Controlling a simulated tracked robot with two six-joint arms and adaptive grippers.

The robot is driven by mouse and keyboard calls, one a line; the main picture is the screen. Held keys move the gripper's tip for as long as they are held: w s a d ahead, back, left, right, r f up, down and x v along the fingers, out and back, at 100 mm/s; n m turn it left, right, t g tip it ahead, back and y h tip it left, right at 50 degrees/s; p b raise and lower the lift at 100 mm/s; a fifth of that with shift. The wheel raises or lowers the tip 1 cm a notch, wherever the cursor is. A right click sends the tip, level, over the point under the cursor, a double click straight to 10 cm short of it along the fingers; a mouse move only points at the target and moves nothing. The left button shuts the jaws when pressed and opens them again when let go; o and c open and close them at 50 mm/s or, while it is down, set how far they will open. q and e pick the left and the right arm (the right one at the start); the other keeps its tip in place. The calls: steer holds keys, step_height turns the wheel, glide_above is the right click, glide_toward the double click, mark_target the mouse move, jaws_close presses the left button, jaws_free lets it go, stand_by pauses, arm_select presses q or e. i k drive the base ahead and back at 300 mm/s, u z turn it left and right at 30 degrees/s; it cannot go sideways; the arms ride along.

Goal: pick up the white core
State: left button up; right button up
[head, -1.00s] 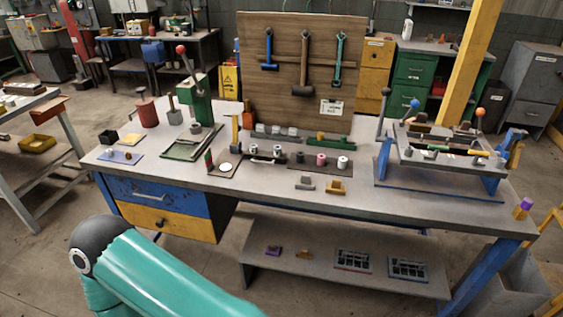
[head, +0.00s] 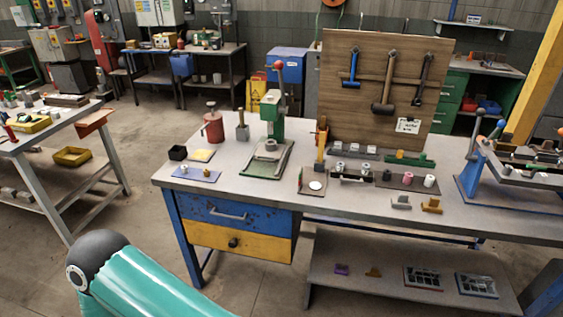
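A small white cylinder (head: 429,180), which looks like the white core, stands at the right end of a dark mat (head: 396,187) on the workbench. A pink cylinder (head: 408,178) stands just left of it, and a grey one (head: 386,175) left of that. Other small pale pieces (head: 354,150) sit in a row behind, too small to tell apart. A teal link of my own arm fills the lower left. Neither gripper shows, and nothing is seen touching the white cylinder.
The workbench (head: 225,175) carries a green press (head: 271,115), a red canister (head: 213,128) and a blue-framed fixture (head: 469,180) at right. A tool board (head: 350,110) stands behind. Open floor lies left.

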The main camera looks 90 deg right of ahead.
mark_target(429, 179)
steer(key=u, duration=0.65)
steer(key=i, duration=0.2)
steer(key=z, duration=3)
steer(key=i, duration=0.25)
steer(key=z, duration=2.05)
steer(key=k, duration=0.6)
steer(key=z, duration=0.35)
steer(key=i, duration=1.65)
steer(key=u, duration=0.4)
